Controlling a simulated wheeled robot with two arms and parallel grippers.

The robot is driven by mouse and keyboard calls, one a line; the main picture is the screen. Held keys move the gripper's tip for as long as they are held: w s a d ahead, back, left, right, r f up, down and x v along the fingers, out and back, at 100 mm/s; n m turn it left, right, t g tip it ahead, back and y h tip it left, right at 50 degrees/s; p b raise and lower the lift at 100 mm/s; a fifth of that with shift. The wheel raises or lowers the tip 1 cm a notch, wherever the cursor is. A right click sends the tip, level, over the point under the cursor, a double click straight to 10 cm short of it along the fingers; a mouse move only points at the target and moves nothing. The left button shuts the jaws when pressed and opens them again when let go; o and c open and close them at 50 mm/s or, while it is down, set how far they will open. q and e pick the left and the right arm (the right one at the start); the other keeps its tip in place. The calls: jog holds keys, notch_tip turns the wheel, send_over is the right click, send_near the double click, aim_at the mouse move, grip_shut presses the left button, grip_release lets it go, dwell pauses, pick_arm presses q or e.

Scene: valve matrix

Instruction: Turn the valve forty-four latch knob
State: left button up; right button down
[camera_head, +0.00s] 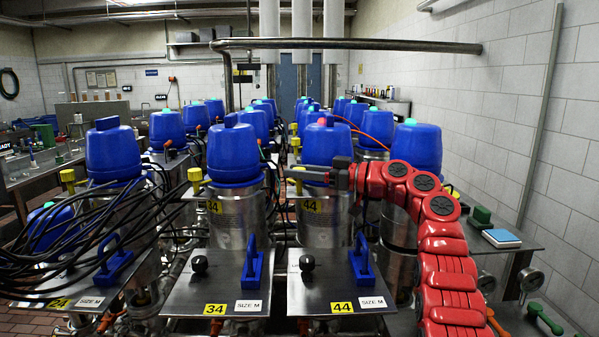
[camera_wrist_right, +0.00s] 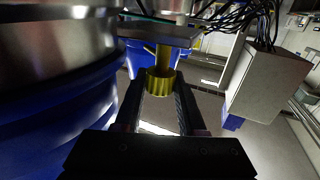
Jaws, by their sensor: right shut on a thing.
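Valve forty-four is a steel cylinder with a blue cap (camera_head: 327,145) and a yellow 44 label (camera_head: 311,206). Its yellow latch knob (camera_head: 297,171) sticks out on the left side of the cylinder, just under the cap, and is partly hidden by the fingers. My right gripper (camera_head: 303,177) reaches in from the right across the front of the valve and is shut on that knob. In the right wrist view the ribbed yellow knob (camera_wrist_right: 161,83) sits between the two dark fingertips. My left gripper is not in view.
Valve thirty-four (camera_head: 233,155) stands just left, with its own yellow knob (camera_head: 194,175). Below are steel plates with blue handles (camera_head: 361,261) and a black knob (camera_head: 307,263). Black cables (camera_head: 90,230) crowd the left. A side table (camera_head: 500,262) stands right.

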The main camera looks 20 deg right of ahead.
jog(key=shift+a+f, duration=0.1)
jog(key=shift+f, duration=0.15)
jog(key=c, duration=0.5)
grip_release()
jog(key=shift+r, duration=0.15)
jog(key=b+v, duration=0.3)
jog(key=v, duration=1.4)
jog(key=shift+b, duration=0.35)
jog(key=shift+s, duration=0.15)
